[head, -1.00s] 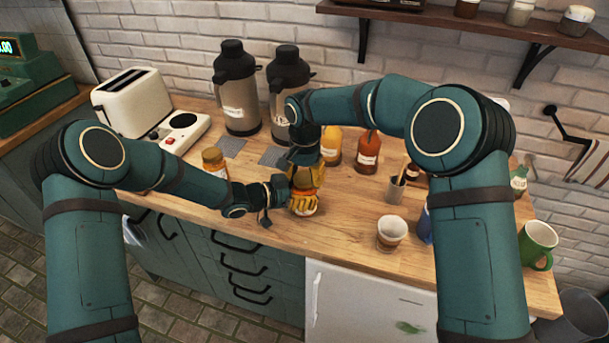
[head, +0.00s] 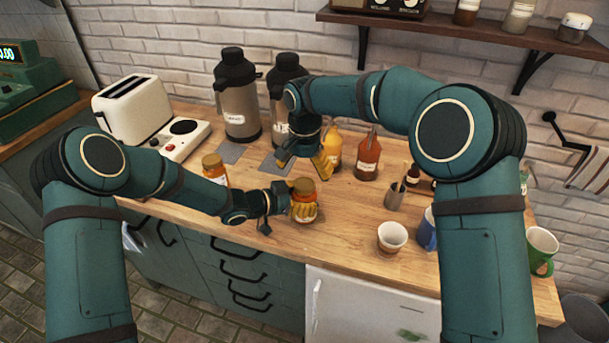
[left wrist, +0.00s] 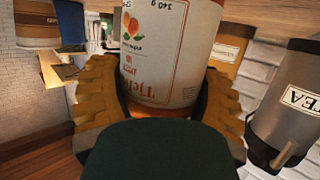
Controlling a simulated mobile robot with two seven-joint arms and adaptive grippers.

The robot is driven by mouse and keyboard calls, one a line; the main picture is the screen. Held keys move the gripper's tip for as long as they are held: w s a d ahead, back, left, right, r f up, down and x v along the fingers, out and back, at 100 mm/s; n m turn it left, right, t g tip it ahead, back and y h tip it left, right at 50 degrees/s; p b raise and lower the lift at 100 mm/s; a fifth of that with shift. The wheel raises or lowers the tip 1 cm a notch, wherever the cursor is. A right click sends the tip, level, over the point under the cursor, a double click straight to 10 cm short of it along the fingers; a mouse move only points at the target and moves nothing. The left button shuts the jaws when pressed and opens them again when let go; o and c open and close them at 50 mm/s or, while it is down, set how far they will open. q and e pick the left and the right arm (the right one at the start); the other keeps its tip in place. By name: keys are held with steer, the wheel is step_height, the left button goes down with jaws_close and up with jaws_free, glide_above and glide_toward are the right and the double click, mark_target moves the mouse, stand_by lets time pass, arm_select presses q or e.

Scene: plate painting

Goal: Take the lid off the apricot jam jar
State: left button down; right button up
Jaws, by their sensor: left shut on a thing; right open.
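My left gripper (head: 298,207) is shut around the body of a jar (head: 303,201) above the front of the counter. The jar looks upright, and an orange-brown lid (head: 303,186) shows on its top. In the left wrist view the jar's white label (left wrist: 170,50) carries an orange fruit picture and appears upside down; its name is not clearly readable. My right gripper (head: 304,160) is open and empty, behind and above the jar, apart from the lid. Another jar (head: 214,168) with an orange lid stands left of the held one.
Yellow (head: 332,146) and red-orange (head: 367,156) bottles stand behind, near my right gripper. Two flasks (head: 238,105) and a toaster (head: 135,104) are at the back left. A white cup (head: 391,237) and a grey holder (head: 394,197) stand right. The counter (head: 345,220) between jar and cup is clear.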

mark_target(305, 183)
steer(key=m, duration=0.2)
steer(key=shift+r+m, duration=0.25)
steer(key=shift+m, duration=0.15)
steer(key=m, duration=0.1)
steer(key=r+m, duration=0.1)
steer(key=m, duration=0.1)
steer(key=shift+m, duration=0.3)
steer(key=m, duration=0.2)
steer(key=r+m, duration=0.1)
steer(key=m, duration=0.3)
steer(key=shift+r, duration=0.4)
steer(key=shift+f, duration=3.95)
steer(key=c, duration=1.3)
